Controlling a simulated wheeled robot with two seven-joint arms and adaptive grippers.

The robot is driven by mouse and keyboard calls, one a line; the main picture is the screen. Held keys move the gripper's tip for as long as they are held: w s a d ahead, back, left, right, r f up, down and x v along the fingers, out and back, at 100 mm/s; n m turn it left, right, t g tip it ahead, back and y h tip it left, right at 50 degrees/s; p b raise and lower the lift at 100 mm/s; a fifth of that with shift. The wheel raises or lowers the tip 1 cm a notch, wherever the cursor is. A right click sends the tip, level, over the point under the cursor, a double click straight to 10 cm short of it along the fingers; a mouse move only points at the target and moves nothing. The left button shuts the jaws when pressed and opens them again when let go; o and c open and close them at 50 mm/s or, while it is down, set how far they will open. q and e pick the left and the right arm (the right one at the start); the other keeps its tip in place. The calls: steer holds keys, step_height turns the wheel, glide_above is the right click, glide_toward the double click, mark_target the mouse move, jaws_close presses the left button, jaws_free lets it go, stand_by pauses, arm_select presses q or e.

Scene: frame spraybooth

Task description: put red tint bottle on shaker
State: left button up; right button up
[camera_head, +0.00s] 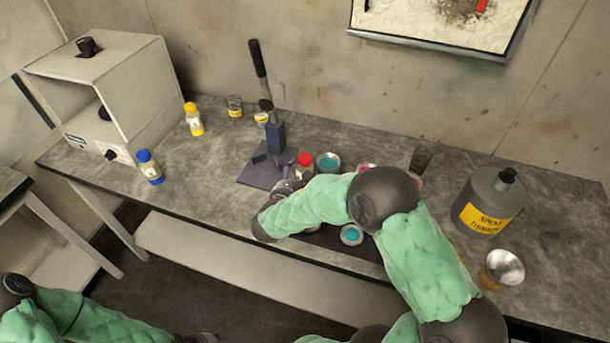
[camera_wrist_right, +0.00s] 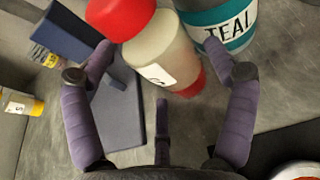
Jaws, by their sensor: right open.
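The red tint bottle, with a red cap (camera_head: 305,160), stands on the bench just beyond my right gripper (camera_head: 287,187). In the right wrist view the bottle (camera_wrist_right: 158,48) has a pale body, a white label and a red band at its base. My right gripper (camera_wrist_right: 160,70) is open. A pale box-shaped machine (camera_head: 148,85) with an open front and a black knob on top, apparently the shaker, stands at the bench's left end.
A teal-labelled can (camera_wrist_right: 226,28) is close beside the bottle. A dark press-like stand (camera_head: 276,137) is behind the gripper. A blue-capped bottle (camera_head: 150,168) and yellow-capped bottle (camera_head: 194,120) stand near the machine. A spent thinner jug (camera_head: 488,215) is at right.

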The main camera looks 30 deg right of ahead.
steer(key=shift+w+d, duration=0.1)
steer(key=c, duration=1.1)
steer(key=shift+c, duration=0.9)
steer(key=shift+r, duration=0.15)
